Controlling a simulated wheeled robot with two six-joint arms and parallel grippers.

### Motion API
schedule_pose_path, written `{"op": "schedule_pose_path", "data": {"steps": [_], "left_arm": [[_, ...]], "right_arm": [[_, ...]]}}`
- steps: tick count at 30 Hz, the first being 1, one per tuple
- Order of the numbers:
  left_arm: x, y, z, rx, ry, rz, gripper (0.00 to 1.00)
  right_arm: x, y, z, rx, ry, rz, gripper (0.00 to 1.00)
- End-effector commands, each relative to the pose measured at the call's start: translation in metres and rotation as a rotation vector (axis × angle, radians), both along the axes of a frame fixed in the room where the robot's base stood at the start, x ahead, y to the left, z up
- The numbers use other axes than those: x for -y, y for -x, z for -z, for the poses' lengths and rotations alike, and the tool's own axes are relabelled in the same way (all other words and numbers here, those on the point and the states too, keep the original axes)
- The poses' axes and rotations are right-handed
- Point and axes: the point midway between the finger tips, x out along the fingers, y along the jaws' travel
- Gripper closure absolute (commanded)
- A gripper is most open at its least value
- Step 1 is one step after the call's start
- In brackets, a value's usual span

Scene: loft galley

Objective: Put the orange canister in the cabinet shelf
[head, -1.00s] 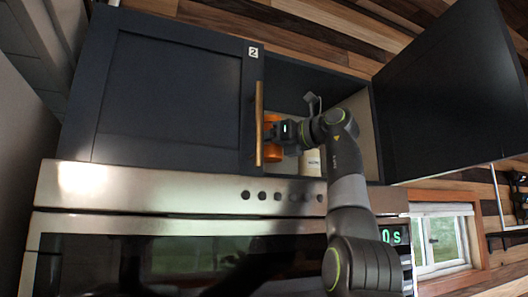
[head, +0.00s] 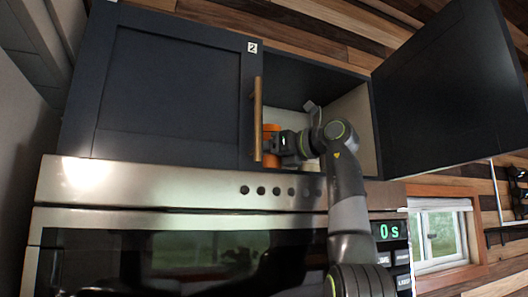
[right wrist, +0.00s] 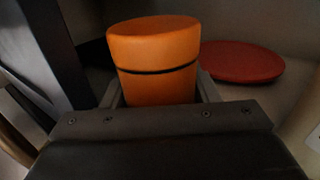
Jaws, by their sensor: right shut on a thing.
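The orange canister (right wrist: 155,62) stands upright between the fingers of my right gripper (right wrist: 158,95) in the right wrist view. It has a dark band below its lid. My left gripper is not in view.
A red round flat item (right wrist: 240,62) lies on the shelf right of the canister. The right cabinet door (head: 450,90) is swung open; the left door (head: 165,90), marked 2, is shut. A steel-fronted oven (head: 180,185) is below. A pale object (right wrist: 304,115) is at the right edge.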

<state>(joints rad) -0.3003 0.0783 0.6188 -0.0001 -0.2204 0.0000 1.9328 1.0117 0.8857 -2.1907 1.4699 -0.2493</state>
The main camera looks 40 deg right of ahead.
Motion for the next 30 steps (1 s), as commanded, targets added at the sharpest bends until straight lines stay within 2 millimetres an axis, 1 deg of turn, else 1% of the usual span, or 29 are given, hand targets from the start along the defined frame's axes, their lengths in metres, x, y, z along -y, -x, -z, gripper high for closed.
{"op": "schedule_pose_path", "data": {"steps": [1,2,3,4,11,14,15,17,20,24,27,30], "left_arm": [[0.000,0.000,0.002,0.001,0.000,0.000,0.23],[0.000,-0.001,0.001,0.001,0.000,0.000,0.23],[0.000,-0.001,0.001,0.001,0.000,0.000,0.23],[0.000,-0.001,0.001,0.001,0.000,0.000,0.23],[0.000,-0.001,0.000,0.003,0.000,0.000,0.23],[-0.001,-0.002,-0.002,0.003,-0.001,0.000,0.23],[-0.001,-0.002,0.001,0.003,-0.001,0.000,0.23],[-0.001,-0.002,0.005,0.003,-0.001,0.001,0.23],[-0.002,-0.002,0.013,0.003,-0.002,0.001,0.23],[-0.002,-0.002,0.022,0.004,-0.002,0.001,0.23],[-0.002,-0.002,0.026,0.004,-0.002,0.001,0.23],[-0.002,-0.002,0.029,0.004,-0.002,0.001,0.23]], "right_arm": [[0.000,0.000,0.002,0.001,0.000,0.001,0.74],[0.000,0.000,0.002,0.000,0.000,0.000,0.43],[0.000,0.000,0.002,0.000,0.000,0.000,0.38],[0.000,0.000,0.002,0.000,0.000,0.000,0.36],[0.000,0.000,0.001,0.000,0.000,0.000,0.36],[0.000,0.000,-0.003,0.000,0.000,0.000,0.36],[0.001,0.003,-0.002,0.001,0.001,0.002,0.36],[0.003,0.012,0.000,0.002,0.000,0.001,0.36],[0.008,0.031,0.001,0.004,0.000,0.002,0.36],[0.016,0.062,0.001,0.004,0.000,0.002,0.36],[0.021,0.082,0.000,0.004,-0.001,0.002,0.36],[0.025,0.098,-0.001,0.003,-0.001,0.002,0.36]]}}
